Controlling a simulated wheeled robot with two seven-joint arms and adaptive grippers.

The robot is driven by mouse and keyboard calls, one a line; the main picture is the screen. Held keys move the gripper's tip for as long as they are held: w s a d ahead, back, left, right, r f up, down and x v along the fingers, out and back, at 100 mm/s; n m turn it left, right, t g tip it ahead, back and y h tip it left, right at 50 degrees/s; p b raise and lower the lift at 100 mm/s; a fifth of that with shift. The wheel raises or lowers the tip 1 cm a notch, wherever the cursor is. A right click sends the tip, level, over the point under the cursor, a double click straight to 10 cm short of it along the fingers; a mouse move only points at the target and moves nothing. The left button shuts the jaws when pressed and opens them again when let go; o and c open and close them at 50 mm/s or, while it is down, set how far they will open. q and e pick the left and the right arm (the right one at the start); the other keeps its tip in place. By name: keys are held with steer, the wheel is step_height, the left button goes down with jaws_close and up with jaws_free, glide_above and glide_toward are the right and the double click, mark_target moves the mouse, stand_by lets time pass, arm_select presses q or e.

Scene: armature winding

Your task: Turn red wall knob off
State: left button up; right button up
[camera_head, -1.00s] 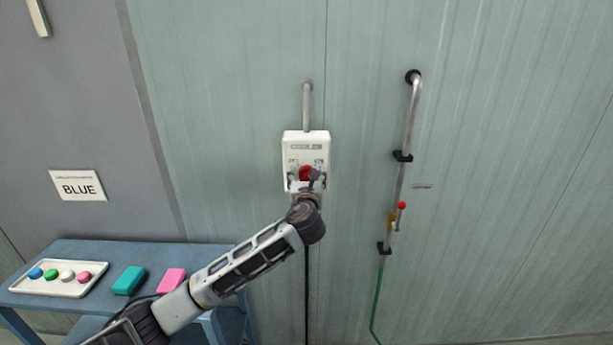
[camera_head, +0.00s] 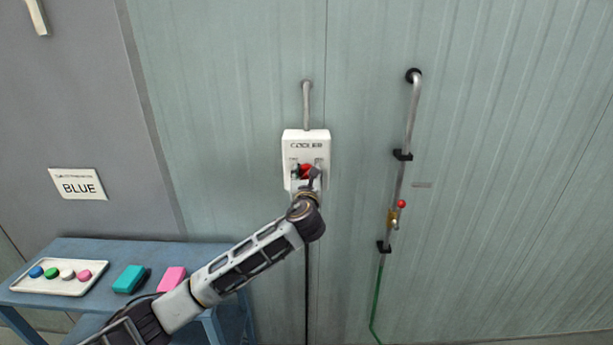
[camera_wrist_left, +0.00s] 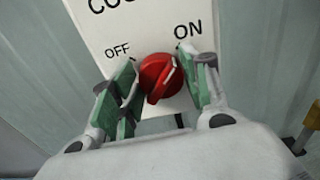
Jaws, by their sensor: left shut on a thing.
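The red knob (camera_head: 306,171) sits on the white cooler box (camera_head: 306,141) mounted on the wall. My left gripper (camera_head: 306,177) reaches it from below and is shut on it. In the left wrist view the red knob (camera_wrist_left: 159,78) is between the green-padded fingers of my left gripper (camera_wrist_left: 164,80). The box face (camera_wrist_left: 137,25) shows OFF at the upper left of the knob and ON at the upper right. The knob's pale mark leans toward the ON side. The fingers hide part of the box's lower face. My right gripper is not in view.
A pipe (camera_head: 409,120) with a small red-tipped valve (camera_head: 398,211) runs down the wall at right. A blue table (camera_head: 100,250) at lower left bears a tray (camera_head: 70,288) of coloured buttons, a teal block (camera_head: 129,279) and a pink block (camera_head: 172,280).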

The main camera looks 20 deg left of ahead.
arm_select(q)
steer(key=shift+n, duration=0.3)
steer(key=n, duration=0.3)
steer(key=shift+f, duration=0.1)
steer(key=n+b, duration=0.1)
steer(key=n, duration=0.4)
steer(key=shift+a, duration=0.15)
steer(key=n+b, duration=0.1)
steer(key=n, duration=0.1)
steer(key=n+b, duration=0.1)
steer(key=n, duration=0.2)
steer(key=shift+s+a+f, duration=0.1)
steer(key=shift+f, duration=0.1)
steer(key=shift+n+b, duration=0.6)
steer(key=shift+n, duration=1.5)
steer(key=o, duration=1)
